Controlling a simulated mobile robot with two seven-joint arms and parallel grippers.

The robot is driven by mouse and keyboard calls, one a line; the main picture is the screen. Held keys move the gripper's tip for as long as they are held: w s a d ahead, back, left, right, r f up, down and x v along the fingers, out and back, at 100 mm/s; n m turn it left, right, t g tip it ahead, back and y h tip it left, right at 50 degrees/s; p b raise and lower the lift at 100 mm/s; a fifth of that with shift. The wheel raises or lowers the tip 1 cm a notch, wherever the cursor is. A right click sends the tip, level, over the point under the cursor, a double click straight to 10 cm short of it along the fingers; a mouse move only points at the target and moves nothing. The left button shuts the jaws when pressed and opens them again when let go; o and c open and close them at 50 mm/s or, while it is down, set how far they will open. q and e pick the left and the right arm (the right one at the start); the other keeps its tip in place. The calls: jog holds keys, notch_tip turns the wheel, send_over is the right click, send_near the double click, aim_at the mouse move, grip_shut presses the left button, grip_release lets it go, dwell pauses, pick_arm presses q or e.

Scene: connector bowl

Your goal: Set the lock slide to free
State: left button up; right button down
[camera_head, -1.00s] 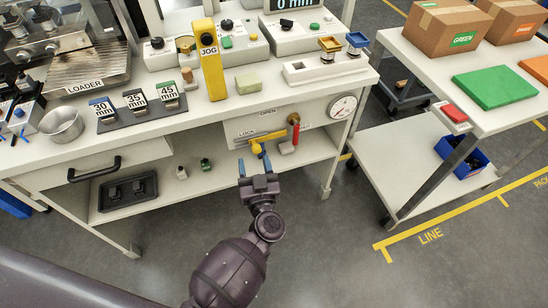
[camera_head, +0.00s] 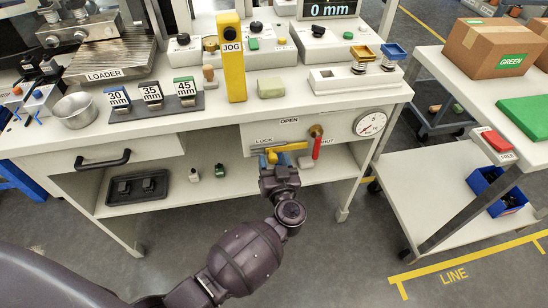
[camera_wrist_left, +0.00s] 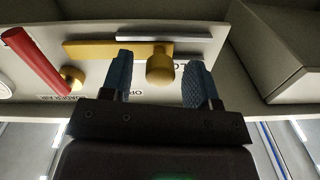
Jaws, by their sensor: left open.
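The lock slide is a yellow bar (camera_head: 292,147) on the front panel under the bench top, below the word LOCK. Its right end lies close to the red lever (camera_head: 316,150), which hangs down near the word SHUT. My left gripper (camera_head: 273,163) is at the slide's left part, open. The left wrist view shows the bar (camera_wrist_left: 92,49) and its round yellow knob (camera_wrist_left: 160,66) between the two blue fingers of my left gripper (camera_wrist_left: 161,76), with a gap on both sides. The red lever (camera_wrist_left: 38,60) is at left there. My right gripper is not in view.
A round gauge (camera_head: 370,124) sits right of the panel. A drawer (camera_head: 100,165) with a black handle is at left. Below, the shelf (camera_head: 225,195) holds a black tray (camera_head: 137,188) and small parts. A cart with boxes stands at right.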

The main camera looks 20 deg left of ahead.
pick_arm(q)
jog(key=shift+x, duration=0.8)
grip_shut()
